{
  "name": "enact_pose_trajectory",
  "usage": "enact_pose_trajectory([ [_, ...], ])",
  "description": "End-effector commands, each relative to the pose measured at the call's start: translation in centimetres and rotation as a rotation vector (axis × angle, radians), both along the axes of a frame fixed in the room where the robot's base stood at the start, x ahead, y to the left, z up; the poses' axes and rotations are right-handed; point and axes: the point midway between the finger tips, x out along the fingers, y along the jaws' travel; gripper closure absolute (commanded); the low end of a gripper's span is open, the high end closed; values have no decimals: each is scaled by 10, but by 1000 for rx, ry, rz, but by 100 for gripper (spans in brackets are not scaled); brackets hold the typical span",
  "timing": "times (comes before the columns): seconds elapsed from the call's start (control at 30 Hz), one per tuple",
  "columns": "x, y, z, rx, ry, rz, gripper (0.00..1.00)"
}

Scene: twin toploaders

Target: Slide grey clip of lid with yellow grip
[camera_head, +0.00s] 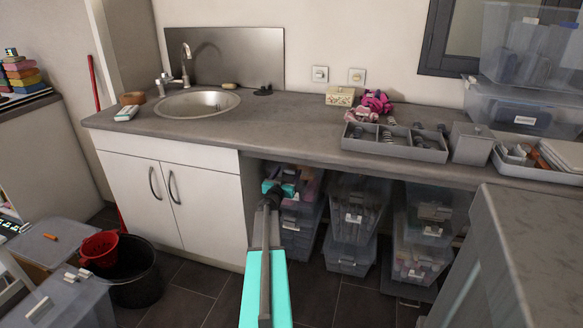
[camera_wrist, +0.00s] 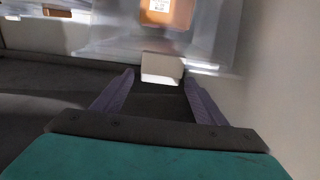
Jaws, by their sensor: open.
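My gripper (camera_head: 277,189) reaches under the counter to the stack of clear boxes at the left of the open space. In the wrist view my gripper (camera_wrist: 158,76) is open, with its two dark fingers apart. A pale grey-white clip-like block (camera_wrist: 162,68) shows just ahead of and between the fingertips, on the front of a clear box (camera_wrist: 110,42). I cannot tell whether a finger touches it. An orange thing with a white label shows above it. I cannot make out a yellow grip on any lid. My arm partly hides the left stack (camera_head: 303,212) in the head view.
More clear boxes with pale front clips stand to the right, a middle stack (camera_head: 354,222) and a right stack (camera_head: 424,235). The counter (camera_head: 290,125) overhangs them. A white cabinet (camera_head: 180,205) borders the left. A black bucket (camera_head: 133,282) stands at lower left.

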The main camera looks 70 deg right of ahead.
Motion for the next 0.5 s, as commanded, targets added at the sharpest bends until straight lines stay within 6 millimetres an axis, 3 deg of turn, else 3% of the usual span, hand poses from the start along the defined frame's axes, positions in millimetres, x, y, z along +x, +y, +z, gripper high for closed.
enact_pose_trajectory([
  [0.5, 4, -48, 0, -1, 0, 1, 34],
])
